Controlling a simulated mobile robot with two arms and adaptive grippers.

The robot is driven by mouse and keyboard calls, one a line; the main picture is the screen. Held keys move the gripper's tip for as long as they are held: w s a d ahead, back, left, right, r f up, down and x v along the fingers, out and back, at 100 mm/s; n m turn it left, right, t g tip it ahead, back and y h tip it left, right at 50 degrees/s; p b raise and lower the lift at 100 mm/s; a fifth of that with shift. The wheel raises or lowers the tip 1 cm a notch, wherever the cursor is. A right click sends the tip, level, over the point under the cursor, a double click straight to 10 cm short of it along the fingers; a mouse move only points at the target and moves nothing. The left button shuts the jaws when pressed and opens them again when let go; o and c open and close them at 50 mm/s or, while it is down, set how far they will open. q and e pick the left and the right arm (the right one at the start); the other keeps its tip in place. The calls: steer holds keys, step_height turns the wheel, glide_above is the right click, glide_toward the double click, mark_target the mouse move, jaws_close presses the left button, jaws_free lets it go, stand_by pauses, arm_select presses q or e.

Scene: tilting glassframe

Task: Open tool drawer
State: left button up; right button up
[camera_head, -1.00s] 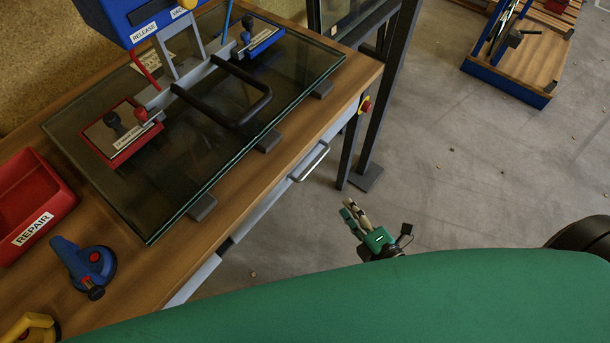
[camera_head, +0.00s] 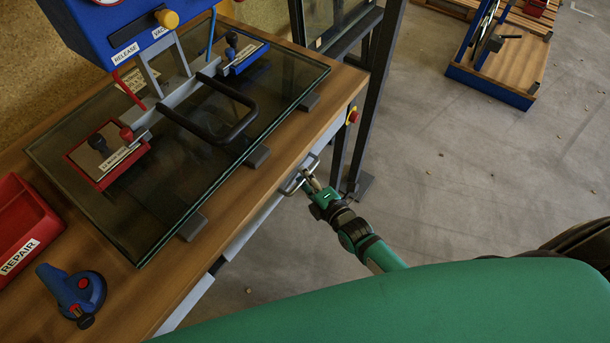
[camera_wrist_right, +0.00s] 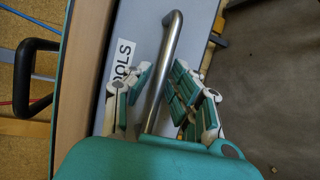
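The grey tool drawer shows its front under the workbench edge in the head view (camera_head: 264,212), and it looks flush with the bench. In the right wrist view its front (camera_wrist_right: 135,22) carries a partly covered label reading "OOLS". Its metal bar handle (camera_wrist_right: 170,50) also shows in the head view (camera_head: 291,186). My right gripper (camera_head: 310,181) is at the handle. In the wrist view the right gripper (camera_wrist_right: 162,78) is open, with one finger pad on each side of the bar. Whether a pad touches the bar I cannot tell. My left gripper is not in view.
The wooden workbench (camera_head: 182,262) carries a glass pane (camera_head: 150,215) with a suction lifter (camera_head: 207,88), a red REPAIR bin (camera_head: 22,225) and a blue suction cup (camera_head: 72,290). A dark metal post (camera_head: 382,75) stands just beyond the handle. The floor right of the bench is open.

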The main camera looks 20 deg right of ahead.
steer(key=shift+w+a+f, duration=0.1)
steer(key=shift+w, duration=0.2)
jaws_close()
